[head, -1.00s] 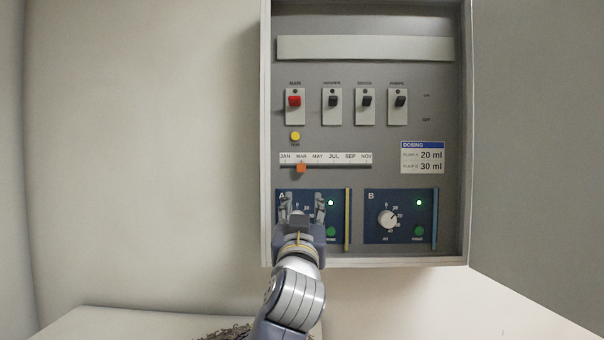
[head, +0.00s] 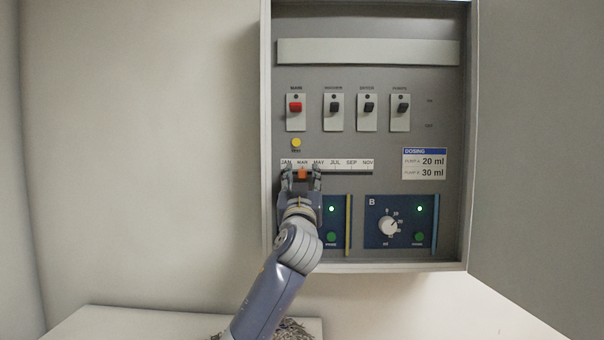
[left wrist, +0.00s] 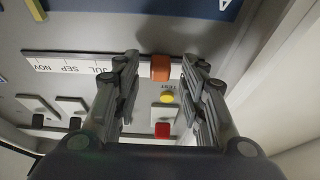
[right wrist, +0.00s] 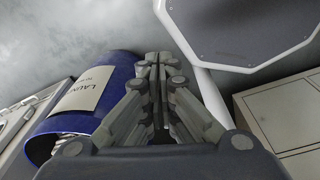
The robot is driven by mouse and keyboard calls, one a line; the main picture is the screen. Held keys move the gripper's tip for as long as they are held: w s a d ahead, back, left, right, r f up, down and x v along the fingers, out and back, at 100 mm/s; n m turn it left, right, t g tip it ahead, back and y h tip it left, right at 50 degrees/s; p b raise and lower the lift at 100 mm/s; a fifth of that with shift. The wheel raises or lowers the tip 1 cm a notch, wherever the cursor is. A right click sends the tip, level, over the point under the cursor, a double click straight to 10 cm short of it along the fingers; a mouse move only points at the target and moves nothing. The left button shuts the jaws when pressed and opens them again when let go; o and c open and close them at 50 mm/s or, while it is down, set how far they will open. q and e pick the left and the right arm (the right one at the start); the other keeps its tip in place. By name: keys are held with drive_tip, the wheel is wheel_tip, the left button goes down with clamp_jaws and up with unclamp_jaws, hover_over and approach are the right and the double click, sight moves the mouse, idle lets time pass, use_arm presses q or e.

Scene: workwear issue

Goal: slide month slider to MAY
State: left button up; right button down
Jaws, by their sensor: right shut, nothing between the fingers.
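The orange month slider knob (head: 302,174) sits under the MAR mark on the white month scale (head: 345,165) in the head view. MAY is the mark just to its right. My left gripper (head: 302,178) is open, with one finger on each side of the knob. In the left wrist view the knob (left wrist: 160,68) shows between the spread fingers (left wrist: 163,75), with gaps on both sides. The scale (left wrist: 75,65) appears upside down there, with JUL, SEP and NOV readable. My right gripper (right wrist: 158,62) is shut and empty, away from the panel.
A yellow test button (head: 296,143) and a red main switch (head: 295,107) are above the scale. Dial B (head: 388,226) is at lower right; my left arm covers most of panel A. The right wrist view shows a blue laundry bin (right wrist: 110,85) and a grey cabinet (right wrist: 280,110).

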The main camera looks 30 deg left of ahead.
use_arm(q)
drive_tip(key=shift+w+a, duration=0.1)
drive_tip(key=c, duration=0.5)
clamp_jaws()
drive_tip(key=shift+w+d+f, duration=0.15)
drive_tip(key=shift+d, duration=0.15)
drive_tip(key=w+d, duration=0.1)
drive_tip(key=w+d+b, duration=0.1)
drive_tip(key=d, duration=0.1)
drive_tip(key=shift+d, duration=0.15)
drive_tip(key=shift+s+a, duration=0.1)
drive_tip(key=shift+a, duration=0.1)
drive_tip(key=shift+o, duration=1.9)
unclamp_jaws()
drive_tip(key=shift+o, duration=0.6)
drive_tip(key=v, duration=1.2)
drive_tip(key=shift+r, duration=0.2)
use_arm(e)
drive_tip(key=shift+s+d+f, duration=0.3)
drive_tip(key=shift+s+f, duration=0.1)
drive_tip(key=shift+s, duration=0.15)
drive_tip(key=shift+s+d+f, duration=0.25)
drive_tip(key=shift+s+f, duration=0.15)
drive_tip(key=shift+s, duration=0.15)
use_arm(q)
drive_tip(key=shift+s+d+f, duration=0.1)
drive_tip(key=shift+d, duration=0.05)
